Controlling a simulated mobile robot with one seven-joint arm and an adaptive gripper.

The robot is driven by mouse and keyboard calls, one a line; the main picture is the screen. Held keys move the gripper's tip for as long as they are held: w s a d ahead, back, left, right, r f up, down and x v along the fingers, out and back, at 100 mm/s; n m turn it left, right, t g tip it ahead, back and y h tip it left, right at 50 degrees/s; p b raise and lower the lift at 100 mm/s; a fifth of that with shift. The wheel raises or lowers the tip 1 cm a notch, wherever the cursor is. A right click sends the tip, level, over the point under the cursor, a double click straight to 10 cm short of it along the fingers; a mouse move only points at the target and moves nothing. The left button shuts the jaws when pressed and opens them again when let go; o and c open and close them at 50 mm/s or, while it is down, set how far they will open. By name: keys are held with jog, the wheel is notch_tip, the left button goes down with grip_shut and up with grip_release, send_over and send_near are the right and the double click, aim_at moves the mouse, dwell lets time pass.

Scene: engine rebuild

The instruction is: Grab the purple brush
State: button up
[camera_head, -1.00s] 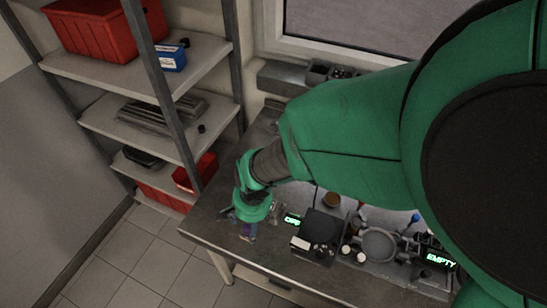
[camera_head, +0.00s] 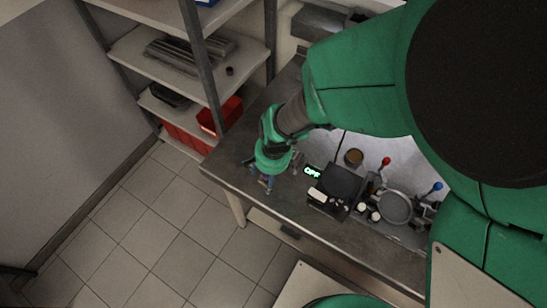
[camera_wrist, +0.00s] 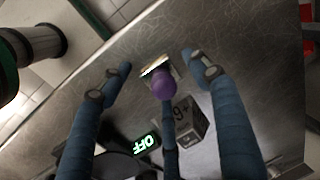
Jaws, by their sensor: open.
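The purple brush (camera_wrist: 164,87) shows in the wrist view between my fingers. Its rounded purple end faces the camera, with pale bristles (camera_wrist: 154,67) just beyond it. My gripper (camera_wrist: 157,66) has blue fingers spread to the left and right of the brush, with visible gaps on both sides. A narrow blue part reaches up to the purple end from below, and I cannot tell whether it touches. In the head view my gripper (camera_head: 264,180) is low over the left end of the metal workbench (camera_head: 226,170). The brush is too small to make out clearly there.
A grey block (camera_wrist: 188,120) and a lit OFF display (camera_wrist: 147,143) lie close to the brush. Right of my gripper stand a dark scale-like device (camera_head: 340,184), a round grey pan (camera_head: 395,207) and a brown round container (camera_head: 354,157). Shelves (camera_head: 185,55) stand behind left.

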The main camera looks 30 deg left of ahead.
jog(key=shift+c, duration=0.2)
jog(key=c, duration=1.3)
jog(key=shift+r, duration=0.85)
notch_tip(320, 180, up, 2)
jog(key=shift+r+p, duration=0.15)
jog(key=shift+p, duration=0.4)
jog(key=s+d+r+p, duration=0.1)
jog(key=s+d, duration=0.8)
jog(key=d, duration=0.4)
jog(key=shift+s, duration=0.2)
